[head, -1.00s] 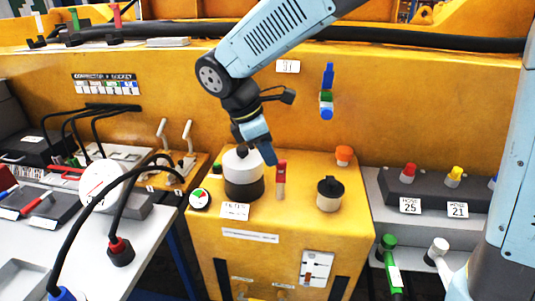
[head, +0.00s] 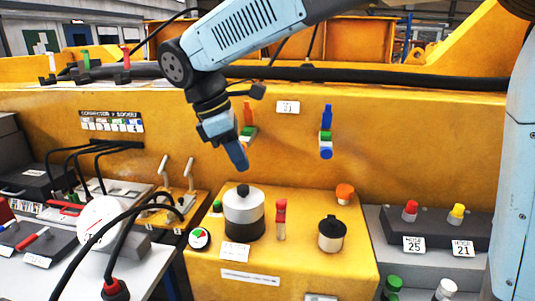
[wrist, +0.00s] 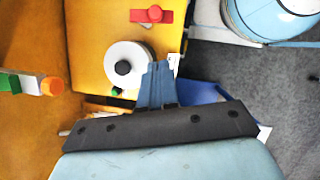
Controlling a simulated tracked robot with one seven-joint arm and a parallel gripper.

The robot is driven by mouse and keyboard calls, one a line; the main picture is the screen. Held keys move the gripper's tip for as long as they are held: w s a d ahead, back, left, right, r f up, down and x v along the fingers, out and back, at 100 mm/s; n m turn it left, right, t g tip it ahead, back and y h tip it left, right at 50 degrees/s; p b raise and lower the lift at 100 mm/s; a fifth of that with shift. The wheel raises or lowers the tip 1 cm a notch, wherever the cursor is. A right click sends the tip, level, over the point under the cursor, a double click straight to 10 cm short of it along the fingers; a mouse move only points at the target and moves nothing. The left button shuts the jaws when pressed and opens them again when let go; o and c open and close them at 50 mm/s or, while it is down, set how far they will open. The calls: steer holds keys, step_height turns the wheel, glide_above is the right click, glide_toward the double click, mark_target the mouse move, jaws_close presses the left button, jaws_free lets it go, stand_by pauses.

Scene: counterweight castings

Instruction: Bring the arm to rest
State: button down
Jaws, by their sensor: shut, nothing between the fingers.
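My arm reaches in from the upper right in the head view, light blue and dark grey. My gripper (head: 241,163) points down, shut and empty. It hangs in the air above and a little behind the white-and-dark canister (head: 244,213), clear of it. In the wrist view the narrow blue fingers (wrist: 157,72) are together, with the round white top of the canister (wrist: 127,65) just to their left in the picture.
A red-handled valve (head: 281,220), a small pot (head: 332,234) and an orange knob (head: 344,193) stand on the yellow block. Coloured fittings (head: 326,135) stick out from the yellow wall. Black cables (head: 112,220) loop at left.

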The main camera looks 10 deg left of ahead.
steer(key=w+d+r+m+y, duration=0.15)
steer(key=d+m, duration=0.35)
steer(key=d, duration=0.7)
steer(key=s+d+f+m+t, duration=0.1)
steer(key=s+d+m, duration=0.2)
steer(key=d+m, duration=0.2)
steer(key=s+d+f+m+t+y, duration=0.1)
steer(key=s+d+m, duration=0.2)
steer(key=d, duration=0.9)
steer(key=s+d+f+m+t+y, duration=0.1)
steer(key=s+d+m+t, duration=0.1)
steer(key=d+m, duration=0.6)
steer(key=shift+s+d, duration=0.25)
steer(key=shift+s, duration=0.2)
